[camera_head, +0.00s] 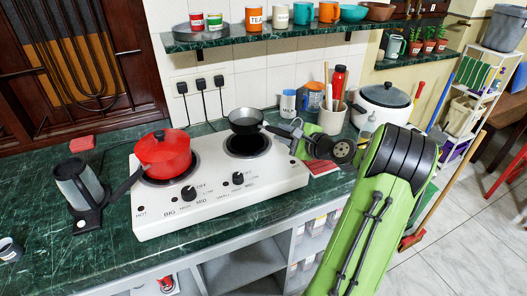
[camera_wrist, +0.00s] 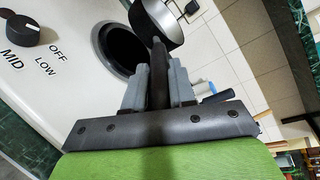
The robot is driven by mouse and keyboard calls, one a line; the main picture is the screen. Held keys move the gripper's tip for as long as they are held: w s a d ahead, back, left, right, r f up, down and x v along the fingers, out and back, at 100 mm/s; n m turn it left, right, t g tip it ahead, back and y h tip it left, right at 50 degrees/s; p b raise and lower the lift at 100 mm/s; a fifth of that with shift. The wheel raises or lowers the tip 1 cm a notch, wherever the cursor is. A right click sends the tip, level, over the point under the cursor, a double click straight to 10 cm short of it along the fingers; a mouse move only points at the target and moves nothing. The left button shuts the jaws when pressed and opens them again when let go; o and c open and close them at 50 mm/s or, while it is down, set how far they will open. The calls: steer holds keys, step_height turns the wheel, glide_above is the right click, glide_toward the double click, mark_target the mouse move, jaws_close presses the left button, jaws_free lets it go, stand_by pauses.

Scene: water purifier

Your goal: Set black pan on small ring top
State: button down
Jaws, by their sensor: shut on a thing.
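The black pan (camera_head: 245,122) is held by its handle in my gripper (camera_head: 290,132). The wrist view shows the fingers (camera_wrist: 159,82) shut on the dark handle, with part of the pan body (camera_wrist: 172,25) beyond them. The small ring (camera_head: 247,146) is the dark right-hand ring of the white stove (camera_head: 218,190). In the head view the pan appears just above and behind this ring, overlapping its back edge. In the wrist view the ring (camera_wrist: 122,52) shows to the left of the pan and is partly uncovered. Contact between pan and stove cannot be told.
A red pot (camera_head: 163,153) stands on the left ring. A shelf (camera_head: 270,35) with cups hangs above. Black plugs (camera_head: 201,85) sit on the wall.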

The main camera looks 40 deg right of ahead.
step_height(320, 180, down, 6)
steer(key=shift+f+b, duration=0.25)
steer(key=shift+b, duration=0.85)
steer(key=shift+r, duration=0.15)
steer(key=c, duration=0.9)
jaws_free()
steer(key=shift+c, duration=0.2)
